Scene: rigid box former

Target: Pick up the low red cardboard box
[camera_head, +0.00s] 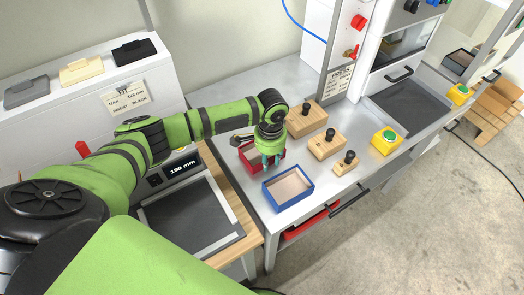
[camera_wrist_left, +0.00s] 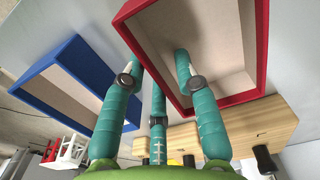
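The low red cardboard box (camera_head: 247,160) stands open-topped on the grey metal bench, behind and left of the blue box. My left gripper (camera_head: 270,161) points down over its right part, with its teal fingers at the box. In the left wrist view, the red box (camera_wrist_left: 228,98) fills the upper right. There the fingers of my left gripper (camera_wrist_left: 157,72) stand apart: one reaches over the box's interior, the other two appear outside its wall. Contact with the wall cannot be told. The arm hides part of the box. My right gripper is not in view.
A blue box (camera_head: 288,188) stands close in front of the red one. Wooden blocks with black knobs (camera_head: 327,143) line the bench to the right, near a yellow button box with a green top (camera_head: 386,141). A 180 mm display (camera_head: 181,169) is at left.

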